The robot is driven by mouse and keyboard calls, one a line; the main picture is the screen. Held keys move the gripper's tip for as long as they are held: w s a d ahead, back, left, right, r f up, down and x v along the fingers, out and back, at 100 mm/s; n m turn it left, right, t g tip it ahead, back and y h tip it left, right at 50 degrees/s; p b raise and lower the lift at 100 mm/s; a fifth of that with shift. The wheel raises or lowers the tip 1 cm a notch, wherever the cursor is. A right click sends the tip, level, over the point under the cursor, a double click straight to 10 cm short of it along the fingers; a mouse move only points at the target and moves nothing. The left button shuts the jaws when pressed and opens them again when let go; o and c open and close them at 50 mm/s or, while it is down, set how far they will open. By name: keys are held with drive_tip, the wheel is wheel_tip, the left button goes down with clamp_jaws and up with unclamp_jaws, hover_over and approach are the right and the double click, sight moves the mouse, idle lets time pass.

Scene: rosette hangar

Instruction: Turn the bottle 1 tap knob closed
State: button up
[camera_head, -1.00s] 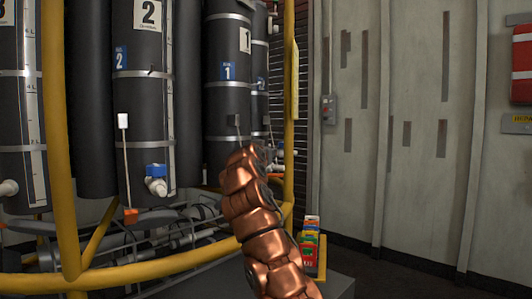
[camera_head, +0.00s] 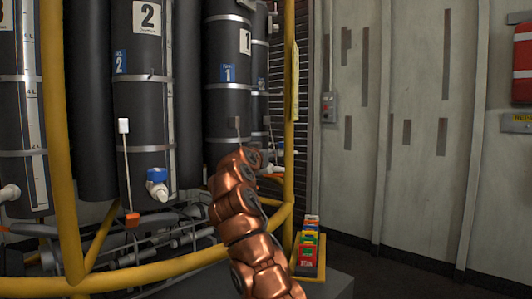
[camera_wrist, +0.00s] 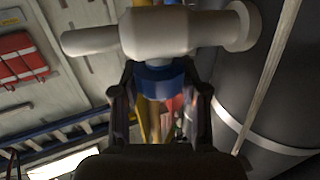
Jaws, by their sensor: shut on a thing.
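Bottle 1 (camera_head: 227,100) is a dark upright cylinder with a blue label 1 and metal bands, behind the yellow frame in the head view. My copper arm covers its tap and my gripper there. In the wrist view, a white tap body (camera_wrist: 160,32) lies across the top with a blue knob (camera_wrist: 158,82) below it. My gripper (camera_wrist: 158,92) has one finger on each side of the blue knob and is shut on it. The knob's exact turn angle cannot be told.
Bottle 2 (camera_head: 139,100) stands to the left with its own blue tap knob (camera_head: 156,174). The yellow tube frame (camera_head: 58,130) crosses in front. A rack of coloured cards (camera_head: 308,245) stands right of my arm. The floor by the grey wall (camera_head: 350,150) looks clear.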

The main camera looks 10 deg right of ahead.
drive_tip(key=shift+a+r+m+g+h+p, duration=0.2)
drive_tip(key=shift+m+g+h+p, duration=0.5)
drive_tip(key=shift+p, duration=1.1)
drive_tip(key=m+h+p, duration=0.1)
drive_tip(key=p, duration=0.2)
drive_tip(key=shift+r+g+h, duration=0.15)
drive_tip(key=shift+g+h, duration=0.15)
drive_tip(key=shift+g, duration=0.1)
drive_tip(key=m+g+h+p, duration=0.1)
drive_tip(key=p, duration=0.3)
drive_tip(key=shift+f, duration=0.2)
drive_tip(key=shift+d+f+m+g+h+p, duration=0.1)
drive_tip(key=shift+m+g+h+p, duration=0.35)
drive_tip(key=shift+p, duration=0.25)
drive_tip(key=o, duration=1.2)
drive_tip(key=shift+c, duration=0.2)
